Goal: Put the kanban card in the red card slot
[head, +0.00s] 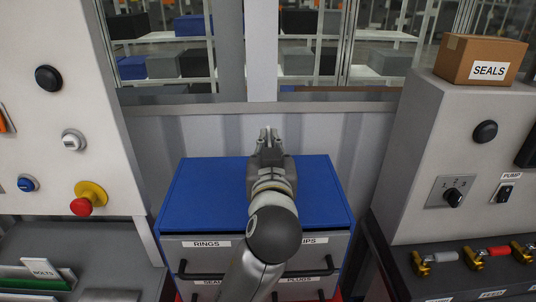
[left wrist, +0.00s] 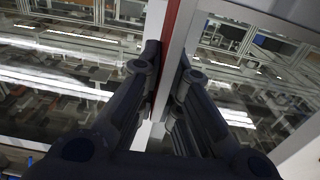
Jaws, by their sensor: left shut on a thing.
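My left gripper (head: 268,134) is raised in front of the wall below the window, just beyond the blue cabinet top. Its fingers are closed on a thin pale piece that I take to be the kanban card; in the head view only a small light bit shows at the fingertips. In the left wrist view the card (left wrist: 181,40) stands nearly edge-on between the fingers, with a red strip along one side. Its printed face cannot be read. I cannot make out the red card slot in either view. My right gripper is not in view.
A blue-topped cabinet (head: 315,190) with labelled drawers stands below my arm. At left are a panel with a red emergency button (head: 82,206) and a shelf with a green holder and white BOLTS sign (head: 40,268). At right are a SEALS box (head: 482,60) and several valves.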

